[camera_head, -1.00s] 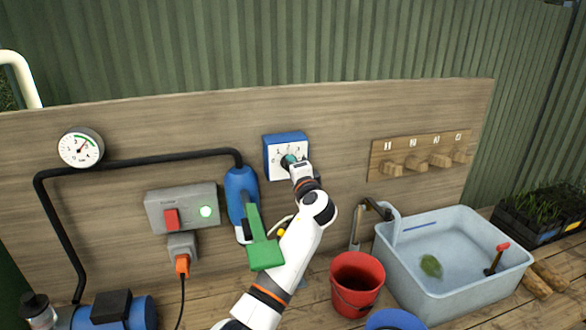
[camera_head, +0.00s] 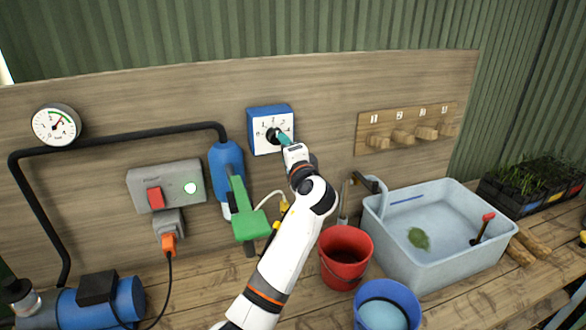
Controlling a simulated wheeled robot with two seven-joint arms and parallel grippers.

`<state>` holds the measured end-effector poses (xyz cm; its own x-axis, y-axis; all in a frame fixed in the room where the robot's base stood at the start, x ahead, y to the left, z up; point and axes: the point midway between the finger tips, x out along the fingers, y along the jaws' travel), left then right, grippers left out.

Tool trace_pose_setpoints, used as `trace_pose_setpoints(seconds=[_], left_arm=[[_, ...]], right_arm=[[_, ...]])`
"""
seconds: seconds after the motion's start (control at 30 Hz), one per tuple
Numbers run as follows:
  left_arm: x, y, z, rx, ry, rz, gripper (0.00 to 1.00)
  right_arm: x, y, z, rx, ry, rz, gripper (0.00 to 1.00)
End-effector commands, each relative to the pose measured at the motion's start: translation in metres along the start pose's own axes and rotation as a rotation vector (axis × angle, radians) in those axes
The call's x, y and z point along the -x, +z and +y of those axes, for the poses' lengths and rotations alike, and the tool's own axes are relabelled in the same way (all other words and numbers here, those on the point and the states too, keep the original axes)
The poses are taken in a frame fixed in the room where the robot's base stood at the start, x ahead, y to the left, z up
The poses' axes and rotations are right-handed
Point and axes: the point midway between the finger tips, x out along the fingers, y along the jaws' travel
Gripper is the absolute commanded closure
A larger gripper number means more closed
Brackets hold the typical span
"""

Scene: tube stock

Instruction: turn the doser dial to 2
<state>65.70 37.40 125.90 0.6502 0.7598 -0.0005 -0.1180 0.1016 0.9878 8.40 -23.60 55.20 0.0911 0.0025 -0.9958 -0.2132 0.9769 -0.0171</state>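The doser (camera_head: 258,114) is a blue box with a white numbered face, mounted on the wooden back board. Its dial is a dark round knob (camera_head: 271,135) in the middle of the face. Which number the dial points to is too small to read. My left gripper (camera_head: 282,138), with teal fingertips, is at the right side of the knob, overlapping the face. Whether the fingers touch the knob, or how far apart they are, I cannot tell. The gripper covers the lower right of the face. My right gripper is not in view.
A grey switch box (camera_head: 137,187) and a gauge (camera_head: 56,125) are farther left. Red (camera_head: 345,258) and blue (camera_head: 387,290) buckets and a sink basin (camera_head: 430,278) stand to the right. Wooden pegs (camera_head: 402,136) line the board.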

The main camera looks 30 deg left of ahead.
Motion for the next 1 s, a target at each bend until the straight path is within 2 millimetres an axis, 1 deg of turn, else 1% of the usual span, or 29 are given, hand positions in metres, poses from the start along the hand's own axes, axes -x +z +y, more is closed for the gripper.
trace_pose_setpoints(seconds=[0.03,0.1,0.2,0.33,0.5,1.0], left_arm=[[0.012,0.000,-0.005,0.005,0.000,-0.003,0.44],[0.026,0.000,-0.005,0.004,-0.001,-0.003,0.44],[0.042,0.000,-0.004,0.003,-0.002,-0.002,0.44],[0.054,0.000,-0.002,0.001,0.000,-0.001,0.44],[0.059,0.000,-0.001,-0.001,-0.001,0.000,0.44],[0.059,0.000,0.000,-0.001,-0.001,0.000,0.44]], right_arm=[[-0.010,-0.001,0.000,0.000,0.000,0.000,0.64],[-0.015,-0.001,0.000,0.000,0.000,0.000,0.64],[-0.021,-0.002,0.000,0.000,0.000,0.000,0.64],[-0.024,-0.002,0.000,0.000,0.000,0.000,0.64],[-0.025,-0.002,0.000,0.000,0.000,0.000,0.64],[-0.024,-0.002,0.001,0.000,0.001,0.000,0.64]])
